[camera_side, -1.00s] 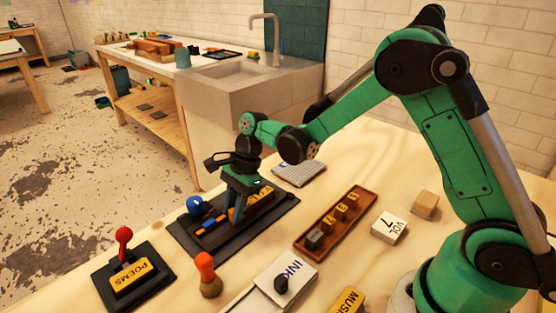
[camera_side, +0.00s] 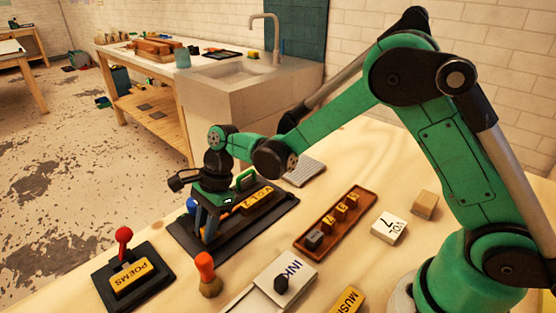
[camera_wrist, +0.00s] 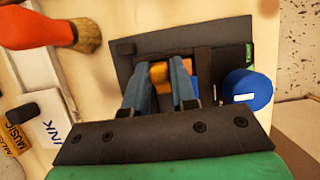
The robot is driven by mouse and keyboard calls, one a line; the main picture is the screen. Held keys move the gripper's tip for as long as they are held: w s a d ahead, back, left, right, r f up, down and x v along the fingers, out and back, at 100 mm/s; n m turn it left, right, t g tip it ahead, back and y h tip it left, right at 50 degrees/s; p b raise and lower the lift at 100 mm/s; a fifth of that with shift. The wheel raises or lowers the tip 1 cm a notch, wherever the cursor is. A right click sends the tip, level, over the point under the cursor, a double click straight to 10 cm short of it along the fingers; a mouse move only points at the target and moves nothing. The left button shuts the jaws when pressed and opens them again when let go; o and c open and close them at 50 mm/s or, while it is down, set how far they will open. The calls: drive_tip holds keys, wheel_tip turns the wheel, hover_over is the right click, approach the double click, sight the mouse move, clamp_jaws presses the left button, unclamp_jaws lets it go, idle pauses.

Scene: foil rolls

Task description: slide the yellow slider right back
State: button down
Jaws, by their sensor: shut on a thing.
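The yellow slider (camera_wrist: 158,74) shows as a small orange-yellow block between the blue fingers in the wrist view. My gripper (camera_side: 206,236) is shut on it, low over the left end of the black panel (camera_side: 243,236). In the side view the fingers and wrist hide the slider. A blue round knob (camera_wrist: 246,90) is right beside the fingers in the wrist view.
An orange-topped peg (camera_side: 207,272) is close in front. The INK box (camera_side: 283,280) and a brown tray of small blocks (camera_side: 335,222) are to the right.

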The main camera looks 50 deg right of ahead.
drive_tip(key=shift+a, duration=0.25)
drive_tip(key=c, duration=0.7)
unclamp_jaws()
drive_tip(key=shift+v, duration=2.85)
drive_tip(key=shift+d, duration=0.1)
